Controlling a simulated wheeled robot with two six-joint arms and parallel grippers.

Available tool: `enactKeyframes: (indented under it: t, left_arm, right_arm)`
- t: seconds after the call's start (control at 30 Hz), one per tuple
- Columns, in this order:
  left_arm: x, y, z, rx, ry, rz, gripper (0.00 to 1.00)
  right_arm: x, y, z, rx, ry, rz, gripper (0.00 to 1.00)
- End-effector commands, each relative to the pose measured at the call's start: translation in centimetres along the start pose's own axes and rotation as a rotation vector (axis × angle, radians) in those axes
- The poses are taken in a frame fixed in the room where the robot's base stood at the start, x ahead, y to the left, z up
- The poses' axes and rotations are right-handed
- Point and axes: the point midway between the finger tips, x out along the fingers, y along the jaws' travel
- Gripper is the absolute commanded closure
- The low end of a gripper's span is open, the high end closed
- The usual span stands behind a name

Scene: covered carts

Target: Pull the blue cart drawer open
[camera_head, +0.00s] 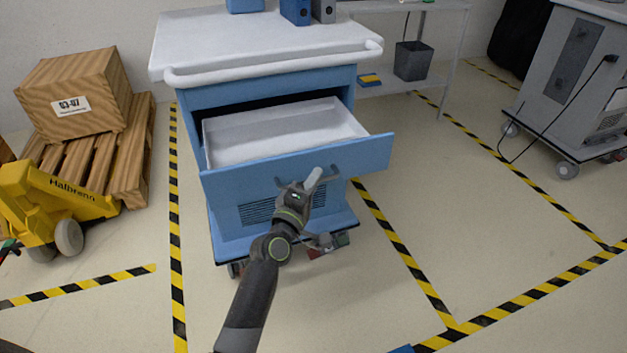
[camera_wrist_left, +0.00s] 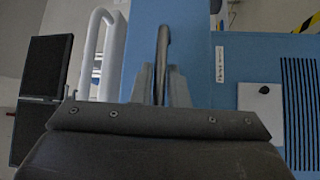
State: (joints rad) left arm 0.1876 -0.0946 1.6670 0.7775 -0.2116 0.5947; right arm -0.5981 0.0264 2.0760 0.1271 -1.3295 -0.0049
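The blue cart (camera_head: 225,220) has a white top and stands in the middle of the head view. Its upper drawer (camera_head: 375,152) is pulled well out, showing an empty white inside. A dark bow handle (camera_head: 335,170) is on the drawer front. My left gripper (camera_head: 303,187) is at this handle, in front of the drawer. In the left wrist view, the handle (camera_wrist_left: 163,45) stands between the two fingers of my left gripper (camera_wrist_left: 161,85), which are close around it. My right gripper is in neither view.
A yellow pallet jack (camera_head: 50,205) and a wooden crate (camera_head: 75,95) on a pallet stand at the left. A grey cart (camera_head: 575,85) stands at the right, a shelf with a dark bin (camera_head: 412,60) behind. Striped floor lines surround the blue cart; the floor right of it is clear.

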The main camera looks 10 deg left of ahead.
Motion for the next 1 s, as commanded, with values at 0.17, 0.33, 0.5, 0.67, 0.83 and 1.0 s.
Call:
enactKeyframes:
  t: [0.17, 0.33, 0.5, 0.67, 0.83, 1.0]
  left_arm:
    - [0.0, 0.0, 0.0, 0.0, 0.0, 0.0, 0.68]
    - [0.0, 0.0, 0.0, 0.0, 0.0, 0.0, 0.68]
    - [-0.5, -0.1, 0.0, -0.001, 0.0, -0.001, 0.68]
    - [-2.6, -0.2, 0.0, -0.002, 0.002, -0.001, 0.68]
    - [-6.1, -0.2, 0.0, -0.001, 0.002, -0.001, 0.68]
    - [-9.6, -0.3, 0.0, -0.002, 0.002, -0.002, 0.68]
  right_arm:
    - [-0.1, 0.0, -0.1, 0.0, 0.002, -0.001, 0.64]
    - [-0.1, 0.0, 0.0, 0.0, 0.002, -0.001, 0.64]
    - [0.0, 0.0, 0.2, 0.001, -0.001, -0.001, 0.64]
    - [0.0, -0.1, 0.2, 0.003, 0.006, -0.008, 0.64]
    - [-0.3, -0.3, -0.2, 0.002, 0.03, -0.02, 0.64]
    - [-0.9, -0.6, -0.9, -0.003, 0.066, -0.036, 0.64]
